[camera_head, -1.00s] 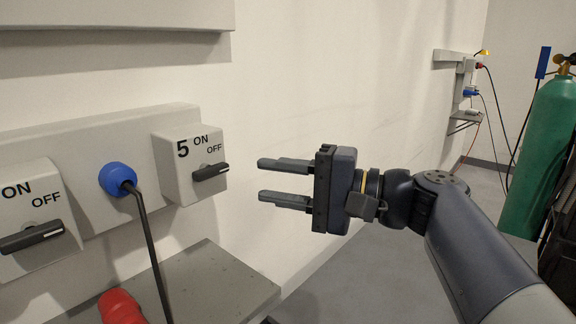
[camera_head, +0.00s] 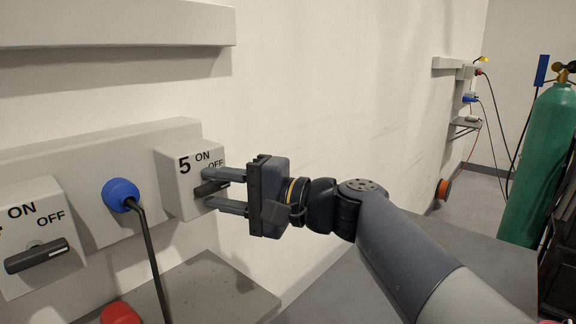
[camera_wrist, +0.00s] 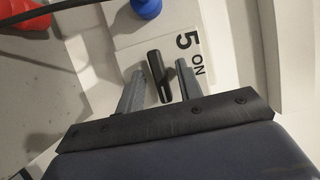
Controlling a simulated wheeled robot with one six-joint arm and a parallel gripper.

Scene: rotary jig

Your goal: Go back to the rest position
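My gripper (camera_head: 208,187) is open at the switch box numbered 5 (camera_head: 177,185) on the wall panel. Its two grey fingers lie above and below the box's dark handle (camera_head: 200,190), which lies roughly level. In the wrist view my gripper (camera_wrist: 160,68) shows one finger on each side of the handle (camera_wrist: 157,72), with a gap on both sides. The fingers hide part of the OFF label in the head view.
A second ON/OFF box (camera_head: 22,275) with its own handle is at the left. A blue plug (camera_head: 120,193) with a dark cable sits between the boxes. A grey shelf (camera_head: 225,290) juts out below. A green cylinder (camera_head: 545,165) stands at the right.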

